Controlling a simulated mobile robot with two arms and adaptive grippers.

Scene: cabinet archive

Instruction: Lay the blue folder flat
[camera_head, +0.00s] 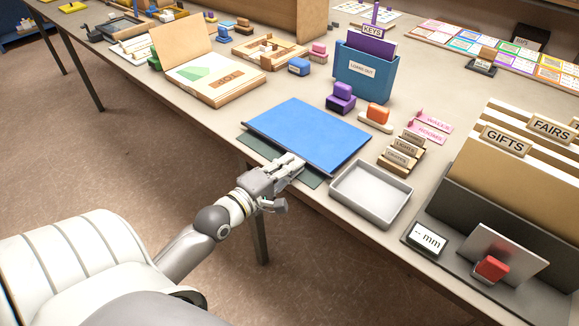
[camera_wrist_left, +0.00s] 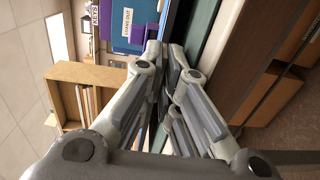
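The blue folder (camera_head: 310,132) is at the front middle of the table, broad face up and close to level, over a dark green mat (camera_head: 262,151). The mat shows along its front-left side. I cannot tell whether the folder touches the mat or sits slightly above it. My left gripper (camera_head: 298,163) is at the folder's front edge. In the left wrist view the fingertips (camera_wrist_left: 166,52) come close together around the folder's thin dark edge (camera_wrist_left: 178,22), and the mat (camera_wrist_left: 203,30) shows beside it. My right gripper is not in view.
A grey tray (camera_head: 371,194) stands right of the folder. Behind it are a purple stamp (camera_head: 341,98), an orange stamp (camera_head: 377,116) and a blue holder (camera_head: 365,74). An open binder (camera_head: 207,78) lies at left. Tall file dividers (camera_head: 503,165) stand at right.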

